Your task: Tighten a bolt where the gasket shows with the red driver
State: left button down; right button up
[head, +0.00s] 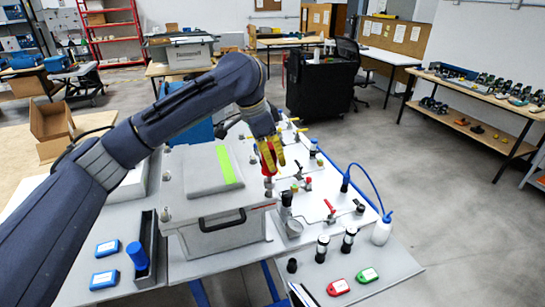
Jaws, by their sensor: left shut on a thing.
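My left gripper (269,155), with yellow fingers, is shut on the red driver (266,166). It holds the driver upright, pointing down at the right edge of a grey case (205,227). The driver's tip is close to a grey bolt (268,184) there; I cannot tell whether they touch. A bright green strip (229,165) runs along the right part of the case's lid (203,170); I cannot tell whether it is the gasket. More grey bolts show on the left side, one at the front left corner (165,214). My right gripper is not in view.
A blue-handled tool (137,255) stands in a dark holder (145,232) on the left. Blue boxes (105,279) lie beside it.

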pick_arm(q)
jog(key=shift+f, duration=1.3)
dwell(1.7)
jog(key=c, duration=1.6)
grip_release()
grip_shut()
